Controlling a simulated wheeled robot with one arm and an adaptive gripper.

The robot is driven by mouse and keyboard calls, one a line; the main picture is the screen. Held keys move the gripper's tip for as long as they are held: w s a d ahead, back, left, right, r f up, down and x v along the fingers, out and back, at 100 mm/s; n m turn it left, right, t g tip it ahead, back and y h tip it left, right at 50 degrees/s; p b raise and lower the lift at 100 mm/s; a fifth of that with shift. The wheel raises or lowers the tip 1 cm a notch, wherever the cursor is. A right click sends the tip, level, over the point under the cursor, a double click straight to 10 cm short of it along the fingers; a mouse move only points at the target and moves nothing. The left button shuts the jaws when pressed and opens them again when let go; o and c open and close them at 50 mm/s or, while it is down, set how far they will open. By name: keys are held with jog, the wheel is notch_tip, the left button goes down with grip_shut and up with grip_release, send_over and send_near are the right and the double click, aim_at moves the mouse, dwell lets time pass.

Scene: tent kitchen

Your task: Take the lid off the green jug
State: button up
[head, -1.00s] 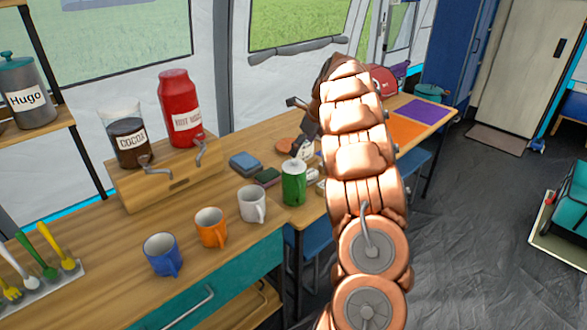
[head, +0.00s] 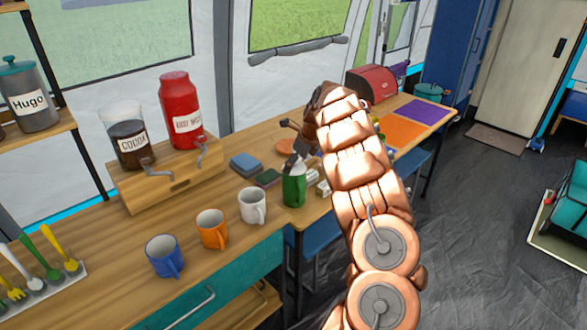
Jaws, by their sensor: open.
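The green jug (head: 294,190) stands upright on the wooden counter, right of the white mug. Its white lid (head: 298,172) is on top, and its upper part is largely covered by my gripper. My gripper (head: 289,144) is open, its dark fingers spread, at the end of my copper-coloured arm. The lower finger overlaps the top of the lid in the head view; the upper finger is clear of it. I cannot tell whether the finger touches the lid.
White (head: 252,205), orange (head: 211,229) and blue (head: 164,255) mugs stand in a row left of the jug. Blue (head: 246,164) and dark green blocks lie behind it. A wooden stand (head: 168,182) holds the cocoa and red dispensers. Small items crowd the jug's right.

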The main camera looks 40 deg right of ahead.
jog(key=c, duration=1)
